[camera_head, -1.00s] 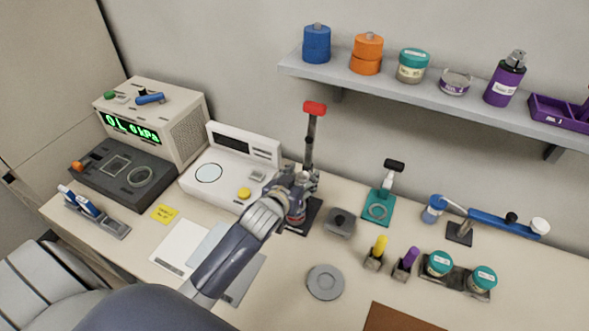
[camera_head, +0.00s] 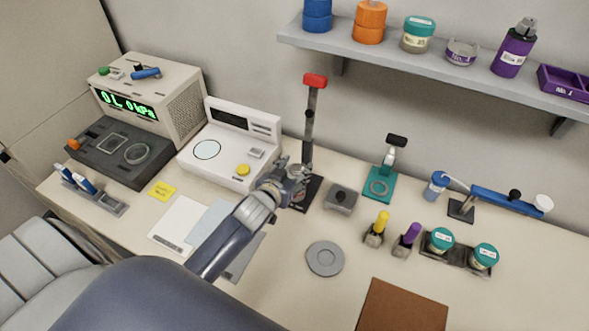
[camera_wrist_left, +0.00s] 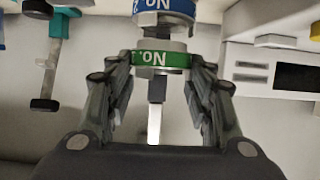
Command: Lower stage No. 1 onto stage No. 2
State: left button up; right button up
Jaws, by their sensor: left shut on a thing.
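My left gripper (camera_head: 293,180) is at the stand with the red top (camera_head: 315,80) and covers most of what is there. In the left wrist view, which looks upside down, my left gripper (camera_wrist_left: 158,85) is shut on a green-banded stage (camera_wrist_left: 160,58), its fingers at both sides. The band's text starts with "NO."; its number is not readable. A blue-banded stage marked No. 2 (camera_wrist_left: 165,6) shows just beyond it, on the lower side in the room. Grey metal shows between the bands; I cannot tell whether the stages touch. My right gripper is not in view.
A white device (camera_head: 230,150) is left of the stand. A small grey block (camera_head: 341,198) and a teal stand (camera_head: 380,185) are to its right. A grey disc (camera_head: 325,258) lies in front. A shelf (camera_head: 440,78) with jars hangs above.

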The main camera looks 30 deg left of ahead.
pick_arm(q)
jog(key=shift+f, duration=0.15)
jog(key=shift+p, duration=0.5)
dwell(0.8)
jog(key=shift+f+b, duration=0.3)
jog(key=shift+f, duration=0.2)
dwell(0.5)
jog(key=o, duration=1.2)
jog(key=shift+s+f, duration=0.1)
jog(key=v, duration=1.2)
